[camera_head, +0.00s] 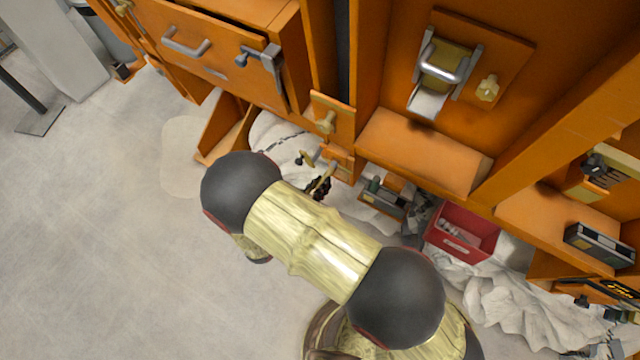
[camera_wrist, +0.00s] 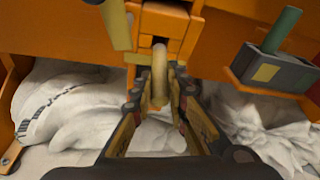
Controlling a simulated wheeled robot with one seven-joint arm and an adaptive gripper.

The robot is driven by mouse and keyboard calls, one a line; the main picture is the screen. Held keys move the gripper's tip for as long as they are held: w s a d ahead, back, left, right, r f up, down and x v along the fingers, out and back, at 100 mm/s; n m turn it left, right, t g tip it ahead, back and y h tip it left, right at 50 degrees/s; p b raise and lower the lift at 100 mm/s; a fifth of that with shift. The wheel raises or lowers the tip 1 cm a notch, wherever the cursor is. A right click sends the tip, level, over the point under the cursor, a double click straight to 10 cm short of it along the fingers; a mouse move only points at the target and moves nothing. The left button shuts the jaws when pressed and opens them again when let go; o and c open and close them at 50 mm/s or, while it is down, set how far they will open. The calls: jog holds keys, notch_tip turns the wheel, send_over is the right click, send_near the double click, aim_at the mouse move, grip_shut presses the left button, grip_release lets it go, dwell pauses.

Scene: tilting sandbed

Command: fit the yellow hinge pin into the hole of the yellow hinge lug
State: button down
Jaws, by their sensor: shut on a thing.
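In the wrist view, my gripper (camera_wrist: 158,88) is shut on the yellow hinge pin (camera_wrist: 158,70), a pale tan-yellow rod between its two dark-tipped fingers. The pin's far end points at the orange block (camera_wrist: 172,20), which has a small dark opening. I take this block for the hinge lug. The pin's end overlaps the lower part of the block; I cannot tell whether it is inside the hole or just in front. In the head view, my gripper (camera_head: 318,188) is mostly hidden behind my arm, below a small orange bracket (camera_head: 340,160).
Orange cabinets fill the upper right, with a drawer handle (camera_head: 186,44) and a yellow knob (camera_head: 327,122). A red bin (camera_head: 462,232) stands to the right. Floor at left is clear.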

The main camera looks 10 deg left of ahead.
aim_at(329, 169)
jog(key=shift+w+d+r+p, duration=0.2)
jog(key=shift+w+d, duration=0.15)
jog(key=shift+w, duration=0.6)
jog(key=shift+w+d+r+p, duration=0.15)
jog(key=shift+w+d+r, duration=0.2)
jog(key=shift+w, duration=0.6)
jog(key=shift+w+d+r+p, duration=0.15)
jog(key=shift+w+d, duration=0.25)
jog(key=shift+w, duration=0.55)
dwell(0.9)
jog(key=shift+f, duration=0.1)
jog(key=s+a+f, duration=0.1)
jog(key=s+a, duration=0.2)
jog(key=s, duration=0.5)
jog(key=shift+a+f, duration=0.15)
jog(key=shift+f, duration=0.15)
dwell(1.0)
dwell(0.4)
jog(key=shift+w+d+r, duration=0.1)
jog(key=shift+w+d, duration=0.1)
jog(key=shift+w, duration=0.25)
jog(key=shift+w+d+r, duration=0.1)
jog(key=shift+w+d, duration=0.1)
jog(key=shift+w, duration=0.25)
jog(key=shift+p, duration=0.35)
dwell(0.4)
